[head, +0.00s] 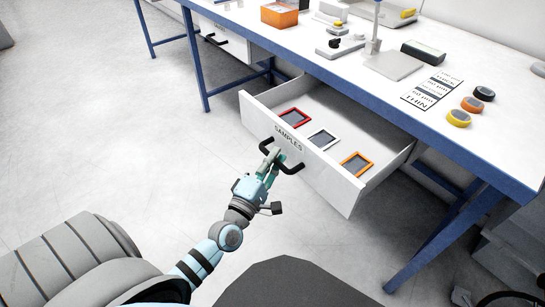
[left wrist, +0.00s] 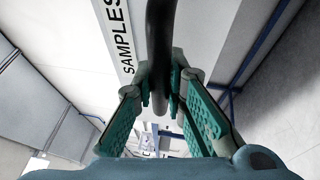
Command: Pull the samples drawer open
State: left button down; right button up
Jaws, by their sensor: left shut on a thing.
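The white samples drawer (head: 322,173) sits under the bench in the head view and stands well open, with its inside showing. Its front carries the word SAMPLES and a black bar handle (head: 292,167). My left gripper (head: 278,160) is shut on the handle near its middle. In the left wrist view the dark handle (left wrist: 160,50) runs between the two teal fingers (left wrist: 163,100), with the SAMPLES label beside it. Red, white and orange framed samples lie in the drawer; the orange one (head: 356,162) is at the right. My right gripper is not in view.
The white bench (head: 330,50) with blue legs stands above the drawer. It bears an orange box (head: 279,15), a stand, a printed sheet (head: 432,91) and round coloured pieces. A second closed drawer (head: 225,42) is at the left. The floor in front is clear.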

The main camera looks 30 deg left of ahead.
pick_arm(q)
jog(key=c, duration=1.6)
grip_release()
jog(key=shift+s+f, duration=0.15)
jog(key=shift+s, duration=0.15)
jog(key=s+d+f, duration=0.1)
jog(key=s, duration=1)
jog(key=shift+f, duration=0.4)
jog(key=shift+d, duration=0.1)
